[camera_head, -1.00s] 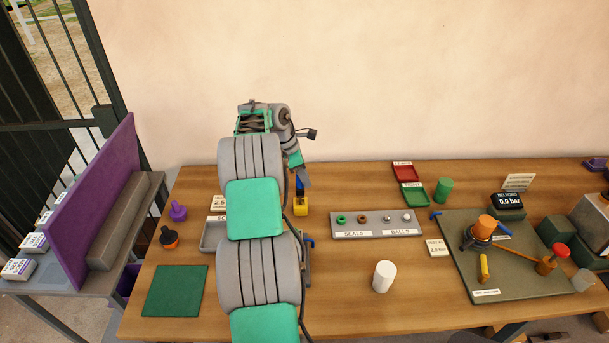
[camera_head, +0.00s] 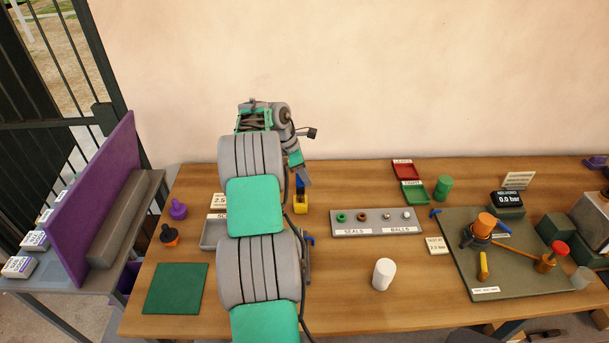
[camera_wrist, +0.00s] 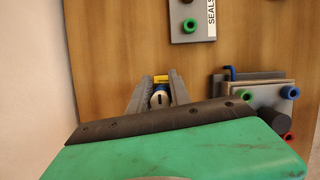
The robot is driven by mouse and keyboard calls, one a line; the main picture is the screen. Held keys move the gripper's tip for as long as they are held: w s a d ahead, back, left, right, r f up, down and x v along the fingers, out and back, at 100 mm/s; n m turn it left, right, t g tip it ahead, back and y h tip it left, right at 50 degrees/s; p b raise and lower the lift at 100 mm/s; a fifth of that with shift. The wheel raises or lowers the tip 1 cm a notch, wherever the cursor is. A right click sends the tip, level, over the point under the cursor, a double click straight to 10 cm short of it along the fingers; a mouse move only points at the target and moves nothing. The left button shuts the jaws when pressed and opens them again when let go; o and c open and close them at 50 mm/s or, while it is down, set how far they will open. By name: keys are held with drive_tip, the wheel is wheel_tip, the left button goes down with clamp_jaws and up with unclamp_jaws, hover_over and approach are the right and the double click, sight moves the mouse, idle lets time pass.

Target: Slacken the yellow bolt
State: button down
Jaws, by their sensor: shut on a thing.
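My gripper (camera_wrist: 158,95) reaches down over the wooden bench in the wrist view. Its two grey fingers are shut on a small blue piece with a pale, dark-slotted end (camera_wrist: 160,97). A yellow block (camera_wrist: 161,79) shows just past the fingertips. In the head view the gripper (camera_head: 304,176) is above the same yellow block (camera_head: 301,205), with the blue piece (camera_head: 300,184) rising from it. Whether the blue piece is seated in the block or apart from it is unclear. Another yellow upright piece (camera_head: 483,265) stands on the grey board at right. I cannot tell which yellow thing is the bolt.
A labelled tray of seals and balls (camera_head: 377,222) lies right of the gripper. A fixture with coloured rings (camera_wrist: 268,103) is close by in the wrist view. A white cylinder (camera_head: 384,274) stands in front. The grey board (camera_head: 520,285) carries an orange-topped assembly. A green mat (camera_head: 175,288) is bare.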

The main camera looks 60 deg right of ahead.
drive_tip(key=shift+f, duration=1.9)
drive_tip(key=c, duration=1.1)
unclamp_jaws()
drive_tip(key=v, duration=0.8)
drive_tip(key=shift+f, duration=0.1)
